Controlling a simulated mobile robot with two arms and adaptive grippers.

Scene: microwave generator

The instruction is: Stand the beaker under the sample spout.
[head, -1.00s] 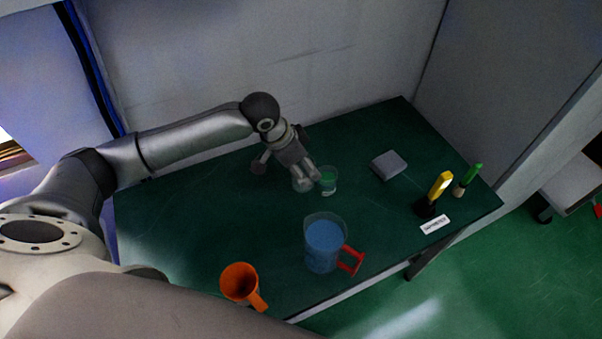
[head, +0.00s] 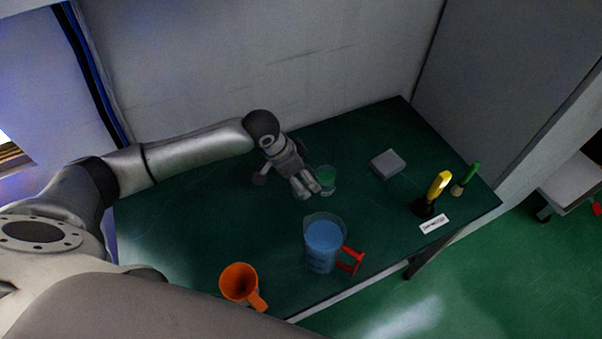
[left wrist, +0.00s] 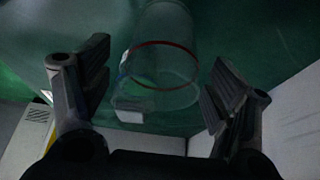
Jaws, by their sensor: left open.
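A small clear beaker (head: 326,180) stands on the green table near its middle. In the left wrist view the clear beaker (left wrist: 160,70), with a red ring around it, lies between the two finger pads, with a visible gap on each side. My left gripper (head: 307,186) is open, low over the table, immediately left of the beaker; in the head view I cannot tell whether it touches it. I cannot make out a sample spout for certain. My right gripper is not in view.
A large jug of blue liquid (head: 322,247) with a red handle and an orange cup (head: 239,284) stand toward the front. A grey block (head: 388,164), a yellow-topped object (head: 439,185), a green-topped object (head: 471,175) and a white label (head: 434,224) are to the right. The back left is clear.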

